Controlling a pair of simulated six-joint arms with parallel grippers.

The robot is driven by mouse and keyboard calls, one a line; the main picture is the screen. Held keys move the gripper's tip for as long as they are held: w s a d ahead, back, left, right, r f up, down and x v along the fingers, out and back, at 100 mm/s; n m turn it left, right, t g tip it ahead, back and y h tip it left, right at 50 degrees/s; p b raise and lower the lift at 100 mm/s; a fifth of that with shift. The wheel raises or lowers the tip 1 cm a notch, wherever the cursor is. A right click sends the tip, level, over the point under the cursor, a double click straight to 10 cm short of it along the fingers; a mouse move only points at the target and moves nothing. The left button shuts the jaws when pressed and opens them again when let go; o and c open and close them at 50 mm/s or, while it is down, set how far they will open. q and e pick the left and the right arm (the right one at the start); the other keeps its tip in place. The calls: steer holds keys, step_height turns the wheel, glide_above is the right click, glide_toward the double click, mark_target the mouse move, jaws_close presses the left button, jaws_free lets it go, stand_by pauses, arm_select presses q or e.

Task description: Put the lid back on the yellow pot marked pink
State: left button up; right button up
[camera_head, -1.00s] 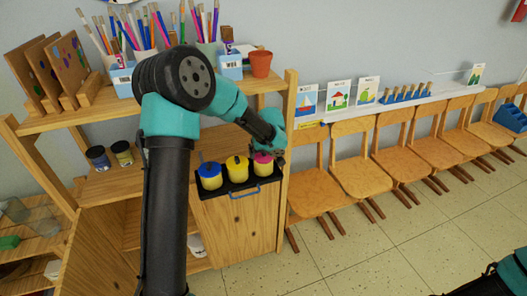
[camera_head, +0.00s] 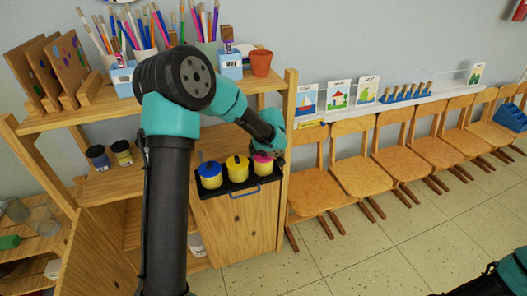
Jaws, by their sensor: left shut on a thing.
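Three yellow pots stand in a row on a black tray (camera_head: 232,187) on a low wooden cabinet. The left pot (camera_head: 211,182) has a blue top, the middle pot (camera_head: 239,176) a yellow top. The right pot (camera_head: 264,171) has a pink lid (camera_head: 262,158) at its top. My left gripper (camera_head: 267,152) is directly over the right pot, shut on the pink lid. The arm partly hides the fingers and the lid; I cannot tell whether the lid is fully seated. My right gripper is out of view; only part of that arm shows at the lower right.
A shelf above holds brush pots (camera_head: 140,60), a terracotta pot (camera_head: 260,63) and upright boards (camera_head: 68,70). Two dark jars (camera_head: 98,158) stand on the lower left shelf. A row of wooden chairs (camera_head: 318,188) lines the wall at right. The floor in front is clear.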

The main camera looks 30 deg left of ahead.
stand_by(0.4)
arm_select(q)
steer(key=o, duration=0.6)
steer(key=shift+r, duration=3.5)
steer(key=shift+c, duration=0.2)
jaws_close()
steer(key=shift+f, duration=2.3)
steer(key=shift+r, duration=0.15)
